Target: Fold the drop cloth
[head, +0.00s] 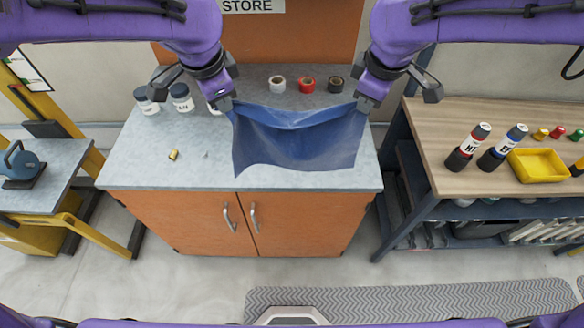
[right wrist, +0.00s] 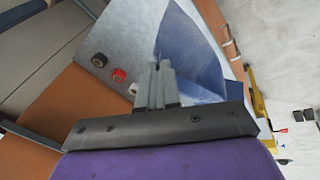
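The blue drop cloth (head: 290,142) hangs spread between my two grippers above the grey cabinet top, its upper edge sagging in the middle. Its lower edge comes close to the front edge of the top; I cannot tell whether it touches. My left gripper (head: 226,104) is shut on the cloth's upper left corner. My right gripper (head: 365,103) is shut on the upper right corner. In the right wrist view the fingers of my right gripper (right wrist: 157,70) are together, with the cloth (right wrist: 195,55) spreading out from their tips.
The cabinet top (head: 130,165) holds white jars (head: 182,97), several tape rolls (head: 307,84) behind the cloth, and a small brass piece (head: 173,155). A wooden bench (head: 440,125) with bottles (head: 468,147) and a yellow tray (head: 538,165) stands right. A side table (head: 55,185) stands left.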

